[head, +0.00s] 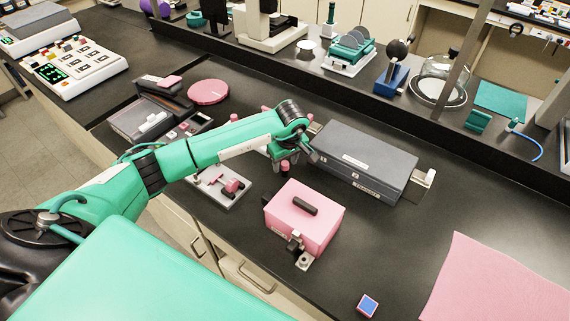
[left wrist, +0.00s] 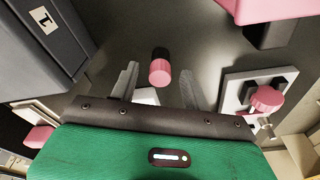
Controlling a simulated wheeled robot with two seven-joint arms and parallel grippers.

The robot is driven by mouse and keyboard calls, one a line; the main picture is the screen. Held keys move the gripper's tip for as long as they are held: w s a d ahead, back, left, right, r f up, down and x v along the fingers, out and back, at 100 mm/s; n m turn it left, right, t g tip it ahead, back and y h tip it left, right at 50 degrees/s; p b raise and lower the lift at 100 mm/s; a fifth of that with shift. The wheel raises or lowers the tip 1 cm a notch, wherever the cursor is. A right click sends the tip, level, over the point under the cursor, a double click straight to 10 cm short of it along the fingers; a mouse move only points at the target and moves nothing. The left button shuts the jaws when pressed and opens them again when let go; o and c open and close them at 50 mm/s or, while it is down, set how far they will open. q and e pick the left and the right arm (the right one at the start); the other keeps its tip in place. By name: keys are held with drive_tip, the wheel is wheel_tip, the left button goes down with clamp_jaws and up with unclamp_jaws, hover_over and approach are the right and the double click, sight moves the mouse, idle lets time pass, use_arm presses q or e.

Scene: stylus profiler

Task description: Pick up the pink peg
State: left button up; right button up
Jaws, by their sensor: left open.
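The pink peg (head: 285,166) is small and upright on the black bench, just under my left gripper (head: 290,160) in the head view. In the left wrist view the peg (left wrist: 159,73) has a pink near end and a dark far part. It shows between my left gripper's two spread grey fingers (left wrist: 158,80), with gaps on both sides. The left gripper is open and empty. My right gripper is in neither view.
A long grey case (head: 365,158) lies right of the peg, and a pink box with a black handle (head: 318,222) stands in front. A grey plate with a pink knob (head: 215,188) lies to the left. The bench right of the pink box is mostly clear.

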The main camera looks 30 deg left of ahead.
sight(286, 164)
use_arm(q)
clamp_jaws()
drive_tip(key=shift+r+b, duration=0.3)
drive_tip(key=shift+r, duration=0.3)
wheel_tip(286, 164, up, 19)
drive_tip(key=b, duration=0.5)
drive_tip(key=shift+f, duration=0.1)
drive_tip(key=c, duration=0.8)
unclamp_jaws()
drive_tip(key=shift+c, duration=0.2)
clamp_jaws()
drive_tip(key=shift+f, duration=0.1)
